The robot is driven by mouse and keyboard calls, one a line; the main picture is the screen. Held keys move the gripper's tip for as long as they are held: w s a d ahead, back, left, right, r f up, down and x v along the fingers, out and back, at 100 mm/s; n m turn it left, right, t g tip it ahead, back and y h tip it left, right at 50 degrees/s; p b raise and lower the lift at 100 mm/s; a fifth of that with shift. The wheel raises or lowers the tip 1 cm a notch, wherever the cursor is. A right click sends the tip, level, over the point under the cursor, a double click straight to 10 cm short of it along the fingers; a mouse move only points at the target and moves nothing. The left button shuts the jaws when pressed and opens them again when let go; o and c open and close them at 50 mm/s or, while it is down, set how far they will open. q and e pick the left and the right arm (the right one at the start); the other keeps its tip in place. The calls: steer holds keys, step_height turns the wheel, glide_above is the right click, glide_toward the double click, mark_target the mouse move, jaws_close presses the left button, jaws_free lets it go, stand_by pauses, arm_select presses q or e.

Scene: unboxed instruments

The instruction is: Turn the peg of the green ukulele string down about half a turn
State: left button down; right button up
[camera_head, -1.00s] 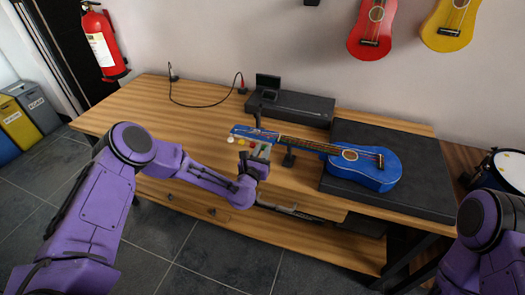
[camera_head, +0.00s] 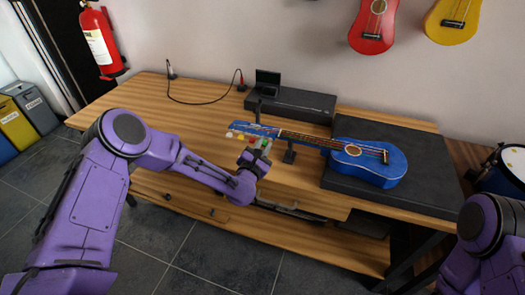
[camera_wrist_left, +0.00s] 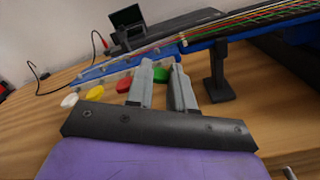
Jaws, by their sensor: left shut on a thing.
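The blue ukulele (camera_head: 366,165) lies with its body at the right and its headstock (camera_head: 240,128) pointing left. In the left wrist view the headstock (camera_wrist_left: 88,77) carries a row of pegs along its near side: white (camera_wrist_left: 69,100), yellow (camera_wrist_left: 95,93), red (camera_wrist_left: 124,87) and green (camera_wrist_left: 160,103). My left gripper (camera_head: 262,149) is at the near edge of the headstock. In the left wrist view its two fingers (camera_wrist_left: 162,68) stand on either side of the green peg, shut on it. The fingers partly hide the peg. My right gripper is out of view.
A black stand (camera_head: 289,153) supports the neck. The ukulele body rests on a dark mat (camera_head: 420,200). A black case with a small screen (camera_head: 268,82) stands behind, with a cable (camera_head: 190,104) to its left.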

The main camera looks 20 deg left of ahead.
arm_select(q)
steer(key=m+b, duration=0.2)
steer(key=m, duration=0.1)
steer(key=shift+f+m, duration=0.15)
steer(key=shift+m, duration=0.25)
steer(key=m+b, duration=0.1)
steer(key=m, duration=0.2)
steer(key=shift+d+m, duration=0.1)
steer(key=shift+m, duration=0.2)
steer(key=m+b, duration=0.1)
steer(key=m, duration=0.2)
steer(key=shift+m, duration=0.3)
steer(key=m+b, duration=0.1)
steer(key=m, duration=0.2)
steer(key=shift+m, duration=0.3)
steer(key=m+b, duration=0.1)
steer(key=m, duration=0.2)
steer(key=shift+m, duration=0.3)
steer(key=m+b, duration=0.1)
steer(key=m, duration=0.3)
steer(key=shift+f+m, duration=0.15)
steer(key=shift+m, duration=0.15)
steer(key=m, duration=0.3)
steer(key=shift+m+b, duration=0.3)
steer(key=shift+b, duration=0.05)
steer(key=shift+m+b, duration=0.3)
steer(key=shift+m, duration=1.3)
steer(key=shift+a+m, duration=0.2)
steer(key=shift+m, duration=0.1)
